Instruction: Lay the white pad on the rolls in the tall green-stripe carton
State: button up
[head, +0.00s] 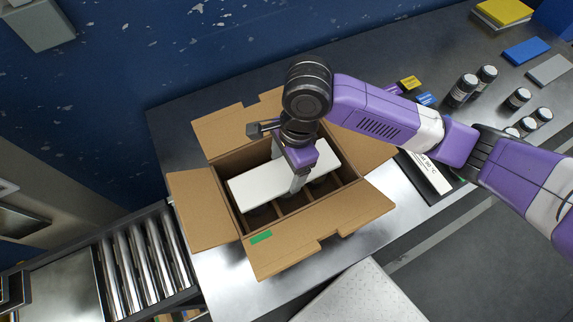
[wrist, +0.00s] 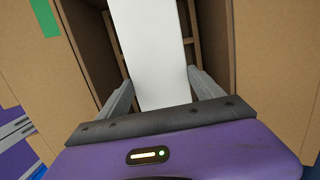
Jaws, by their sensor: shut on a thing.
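The white pad (head: 260,187) is a long flat white piece inside the mouth of the open cardboard carton (head: 292,246), which has a green stripe on its front flap. My gripper (head: 286,172) reaches down from above and is shut on the pad across its width, right of its middle. In the wrist view the pad (wrist: 152,50) runs away between the two grey fingers (wrist: 160,92). Dividers show beside the pad. The rolls are hardly visible in the dark compartments below, and I cannot tell whether the pad touches them.
The carton's flaps are folded outward on a metal table (head: 215,280). A roller conveyor (head: 145,255) lies at the left. Several dark bottles (head: 462,90) stand at the right, near a blue block (head: 526,50) and a grey block (head: 549,70).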

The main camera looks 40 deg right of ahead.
jog(key=shift+f, duration=0.15)
jog(key=o, duration=1.3)
notch_tip(320, 180, up, 12)
jog(key=d+p, duration=0.1)
jog(key=shift+s+d, duration=0.2)
jog(key=shift+d, duration=0.2)
